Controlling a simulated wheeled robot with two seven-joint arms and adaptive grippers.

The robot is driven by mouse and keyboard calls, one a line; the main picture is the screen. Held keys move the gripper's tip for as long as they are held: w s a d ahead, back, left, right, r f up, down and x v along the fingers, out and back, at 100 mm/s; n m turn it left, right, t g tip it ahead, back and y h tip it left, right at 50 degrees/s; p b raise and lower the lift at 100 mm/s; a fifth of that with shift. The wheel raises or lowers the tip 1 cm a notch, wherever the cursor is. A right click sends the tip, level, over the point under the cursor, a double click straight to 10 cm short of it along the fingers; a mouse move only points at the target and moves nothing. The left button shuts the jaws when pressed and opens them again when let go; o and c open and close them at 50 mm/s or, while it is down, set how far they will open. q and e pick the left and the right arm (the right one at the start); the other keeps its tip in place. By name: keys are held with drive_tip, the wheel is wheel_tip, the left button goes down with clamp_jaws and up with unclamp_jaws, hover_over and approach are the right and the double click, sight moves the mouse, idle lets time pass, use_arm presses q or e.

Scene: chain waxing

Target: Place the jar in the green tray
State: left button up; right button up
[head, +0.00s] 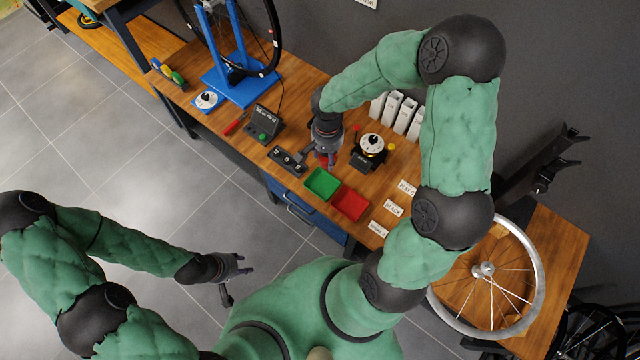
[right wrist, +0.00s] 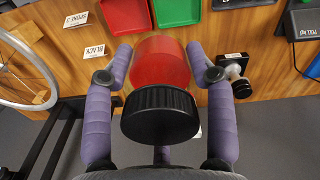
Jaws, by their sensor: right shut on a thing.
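The jar (right wrist: 162,62) is red with a black ribbed lid (right wrist: 160,115); it sits between the two fingers of my right gripper (right wrist: 161,50) in the right wrist view. In the head view my right gripper (head: 325,153) is over the bench just behind the green tray, with a small red part of the jar (head: 323,161) showing. The green tray (head: 321,184) looks empty; it also shows at the top of the right wrist view (right wrist: 177,11). My left gripper (head: 236,272) is open and empty over the floor, away from the bench.
A red tray (head: 350,204) adjoins the green one on the right. A black device with a round white dial (head: 371,146) stands right of my right gripper, and a black holder (head: 287,160) left. White boxes (head: 397,112) stand behind. A wheel (head: 487,270) lies at the right.

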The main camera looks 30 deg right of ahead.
drive_tip(key=s+d+f+m+b, duration=0.4)
drive_tip(key=s+f+m, duration=0.5)
drive_tip(key=f, duration=0.3)
drive_tip(key=b, duration=0.3)
hover_over(322, 185)
wheel_tip(322, 185, down, 10)
drive_tip(key=shift+s+d+r, duration=0.1)
drive_tip(key=shift+s+r, duration=0.05)
drive_tip(key=shift+r, duration=0.1)
drive_tip(key=shift+w+f+b, duration=0.3)
drive_tip(key=shift+f+b, duration=0.15)
drive_tip(key=shift+f, duration=0.05)
drive_tip(key=shift+f+b, duration=0.6)
drive_tip(key=shift+f, duration=0.7)
drive_tip(key=shift+f, duration=0.15)
drive_tip(key=o, duration=1.3)
